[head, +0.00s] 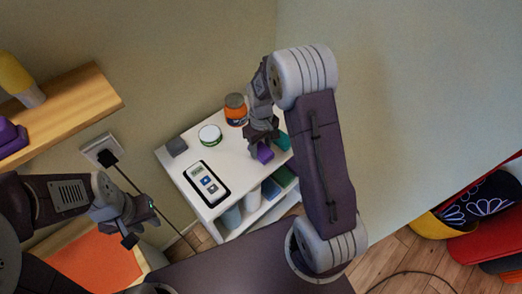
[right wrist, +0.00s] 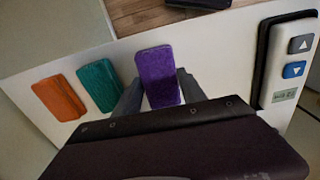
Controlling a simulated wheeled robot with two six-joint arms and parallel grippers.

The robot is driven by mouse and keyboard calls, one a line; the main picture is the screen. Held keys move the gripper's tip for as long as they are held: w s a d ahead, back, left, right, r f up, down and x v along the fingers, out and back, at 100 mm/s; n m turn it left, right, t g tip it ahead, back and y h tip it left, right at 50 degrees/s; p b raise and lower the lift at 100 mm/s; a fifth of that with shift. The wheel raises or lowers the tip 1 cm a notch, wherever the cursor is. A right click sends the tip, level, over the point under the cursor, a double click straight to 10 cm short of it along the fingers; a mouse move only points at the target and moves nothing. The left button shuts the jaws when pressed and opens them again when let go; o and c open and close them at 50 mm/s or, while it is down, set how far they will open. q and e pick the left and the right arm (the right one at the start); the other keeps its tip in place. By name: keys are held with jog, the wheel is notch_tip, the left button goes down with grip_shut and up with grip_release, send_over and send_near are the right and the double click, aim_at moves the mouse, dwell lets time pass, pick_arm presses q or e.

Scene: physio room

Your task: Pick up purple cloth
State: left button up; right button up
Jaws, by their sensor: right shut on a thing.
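The purple cloth (right wrist: 158,76) is a folded block between the two fingers of my right gripper (right wrist: 155,92) in the right wrist view. In the head view the purple cloth (head: 265,152) shows just below my right gripper (head: 262,140), over the right part of the white cart top (head: 183,184). The right gripper is shut on the cloth. I cannot tell whether the cloth still touches the cart top. My left gripper (head: 140,222) is away to the left, clear of the cart; its finger gap is not clear.
A teal cloth (right wrist: 100,86) and an orange cloth (right wrist: 59,98) lie beside the purple one. A handheld device (head: 206,182), a round tin (head: 210,135), an orange jar (head: 236,108) and a grey block (head: 177,146) stand on the cart. A wooden shelf (head: 85,95) is at left.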

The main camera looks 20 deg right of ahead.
aim_at(264, 150)
jog(key=r, duration=0.2)
jog(key=s+r, duration=0.1)
jog(key=shift+d, duration=0.4)
jog(key=s+d+r, duration=0.6)
jog(key=s, duration=0.2)
jog(key=shift+s+b, duration=0.3)
jog(key=shift+b, duration=0.05)
jog(key=shift+r, duration=0.1)
